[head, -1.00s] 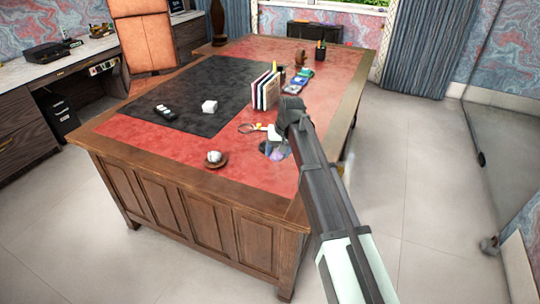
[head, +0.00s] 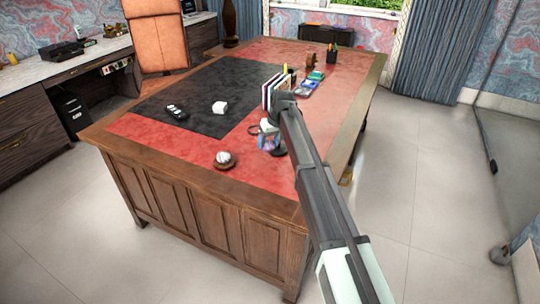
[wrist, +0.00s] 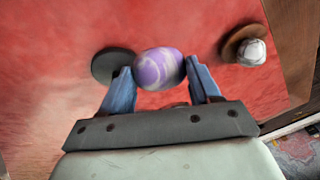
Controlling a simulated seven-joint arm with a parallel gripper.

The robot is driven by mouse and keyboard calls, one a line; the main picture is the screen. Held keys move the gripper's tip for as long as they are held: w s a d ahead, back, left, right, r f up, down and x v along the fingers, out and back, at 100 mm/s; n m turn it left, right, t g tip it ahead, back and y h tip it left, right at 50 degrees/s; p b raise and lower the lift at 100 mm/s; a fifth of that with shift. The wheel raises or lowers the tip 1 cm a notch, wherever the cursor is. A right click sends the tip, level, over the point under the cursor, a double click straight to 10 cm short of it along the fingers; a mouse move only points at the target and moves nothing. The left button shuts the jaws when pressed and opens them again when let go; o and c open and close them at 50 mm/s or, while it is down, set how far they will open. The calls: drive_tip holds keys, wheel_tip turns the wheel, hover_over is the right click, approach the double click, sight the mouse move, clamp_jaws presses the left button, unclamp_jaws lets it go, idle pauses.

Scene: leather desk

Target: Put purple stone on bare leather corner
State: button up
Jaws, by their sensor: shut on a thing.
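The purple stone (wrist: 160,68), egg-shaped with pale streaks, is held between the two blue fingers of my gripper (wrist: 160,75) in the wrist view. In the head view my gripper (head: 268,143) hangs over the red leather (head: 175,141), and the stone shows only as a small purple-blue patch. A dark round disc (wrist: 108,65) lies on the leather beside the stone in the wrist view, partly behind a finger. The stone looks raised above the leather. The leather's near right corner (head: 282,182) looks bare.
A white ball (head: 223,157) sits on a brown round stand (head: 225,165) near the front edge. The desk's wooden rim (head: 234,192) borders the leather.

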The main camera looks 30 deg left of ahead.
sight(269, 162)
drive_tip(key=shift+f, duration=3.2)
drive_tip(key=o, duration=0.9)
drive_tip(key=shift+f, duration=0.15)
drive_tip(key=v, duration=1.2)
